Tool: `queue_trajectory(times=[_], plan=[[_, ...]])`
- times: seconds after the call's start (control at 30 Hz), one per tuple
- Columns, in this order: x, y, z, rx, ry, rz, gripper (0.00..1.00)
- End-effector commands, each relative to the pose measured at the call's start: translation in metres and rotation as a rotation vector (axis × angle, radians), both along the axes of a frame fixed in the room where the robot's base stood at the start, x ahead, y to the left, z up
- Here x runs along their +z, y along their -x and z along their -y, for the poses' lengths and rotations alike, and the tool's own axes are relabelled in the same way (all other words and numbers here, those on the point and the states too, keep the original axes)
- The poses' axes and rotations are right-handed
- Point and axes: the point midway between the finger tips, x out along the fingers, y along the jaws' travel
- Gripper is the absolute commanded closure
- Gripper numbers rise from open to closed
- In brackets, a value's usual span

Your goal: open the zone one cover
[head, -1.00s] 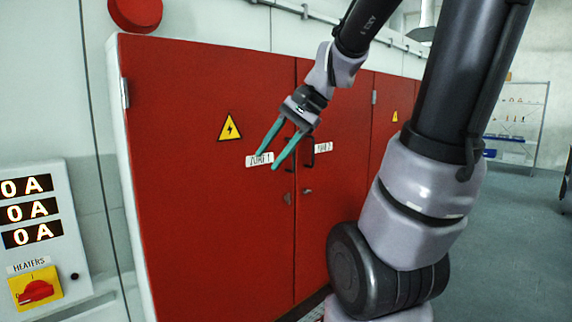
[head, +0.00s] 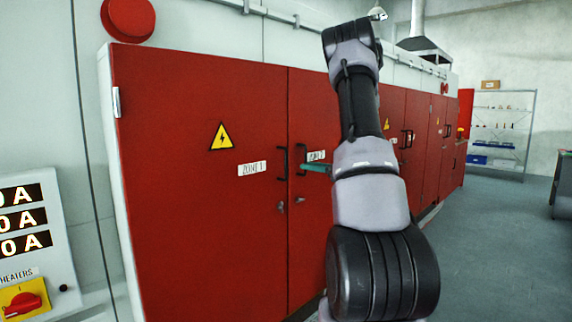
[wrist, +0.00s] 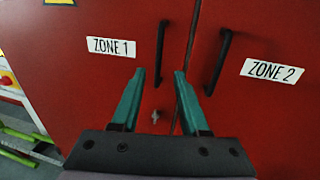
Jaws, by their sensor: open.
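The zone one cover (head: 200,205) is a red door panel at the left of the cabinet, shut flush with its neighbour. Its white ZONE 1 label (head: 252,169) also shows in the wrist view (wrist: 111,47). Its black upright handle (head: 283,163) is near its right edge, and in the wrist view the handle (wrist: 161,52) is just ahead of the fingers. In the head view my arm hides most of the gripper; one teal finger (head: 318,167) shows.
The zone two door (wrist: 265,110) has its own black handle (wrist: 218,62) close to the right finger. A keyhole (wrist: 155,116) sits below the zone one handle. A heater panel (head: 30,235) stands at left; open floor (head: 500,230) lies at right.

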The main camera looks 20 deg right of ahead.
Motion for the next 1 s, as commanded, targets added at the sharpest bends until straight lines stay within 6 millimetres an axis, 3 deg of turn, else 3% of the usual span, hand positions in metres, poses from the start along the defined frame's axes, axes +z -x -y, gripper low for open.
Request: queue_trajectory(times=[0.53, 0.7, 1.0], plan=[[0.001, -0.077, -0.049, 0.007, 0.005, 0.000, 0.55], [0.001, -0.087, -0.055, 0.005, 0.004, 0.000, 0.55], [0.001, -0.089, -0.056, 0.004, 0.004, 0.000, 0.55]])
